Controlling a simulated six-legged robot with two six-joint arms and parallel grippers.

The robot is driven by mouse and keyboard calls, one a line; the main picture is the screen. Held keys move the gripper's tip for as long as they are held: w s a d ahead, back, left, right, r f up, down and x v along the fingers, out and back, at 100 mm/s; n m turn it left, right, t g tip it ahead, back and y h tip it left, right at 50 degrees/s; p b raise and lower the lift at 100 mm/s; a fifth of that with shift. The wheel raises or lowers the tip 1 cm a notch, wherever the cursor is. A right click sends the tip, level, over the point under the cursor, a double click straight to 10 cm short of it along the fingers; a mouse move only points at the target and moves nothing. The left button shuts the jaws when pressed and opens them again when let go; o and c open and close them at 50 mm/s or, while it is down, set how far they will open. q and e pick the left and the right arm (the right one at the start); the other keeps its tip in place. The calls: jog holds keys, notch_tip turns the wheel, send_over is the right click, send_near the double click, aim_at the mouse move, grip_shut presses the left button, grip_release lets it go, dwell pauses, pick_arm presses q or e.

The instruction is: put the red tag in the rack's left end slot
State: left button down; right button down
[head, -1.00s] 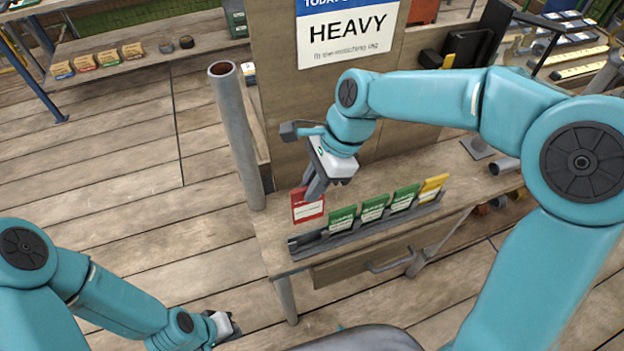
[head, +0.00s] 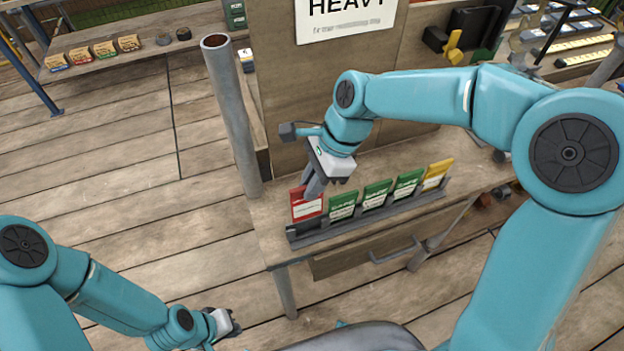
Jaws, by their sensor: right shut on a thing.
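The red tag (head: 307,207) has a white label and stands upright at the left end of the grey rack (head: 372,219). My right gripper (head: 314,187) is shut on the tag's upper part. The tag's lower edge is low at the left end slot, in line with the other tags; I cannot tell whether it is fully seated. Several green tags (head: 376,194) and a yellow tag (head: 436,174) stand in the rack to the right. My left gripper (head: 232,322) is low at the left, away from the rack; its jaws are too small to read.
The rack stands on a wooden bench (head: 272,232) with a drawer handle (head: 394,251). A grey upright pipe (head: 232,118) is left of the rack. A board with a HEAVY sign (head: 345,14) stands behind. The plank floor at left is clear.

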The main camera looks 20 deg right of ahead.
jog(key=shift+f+b, duration=2.2)
jog(key=shift+f, duration=1.5)
jog(key=c, duration=1)
grip_release()
jog(key=shift+c, duration=0.2)
jog(key=p+v, duration=0.1)
jog(key=v, duration=1.5)
jog(key=shift+p, duration=0.4)
jog(key=shift+s+d+r, duration=0.1)
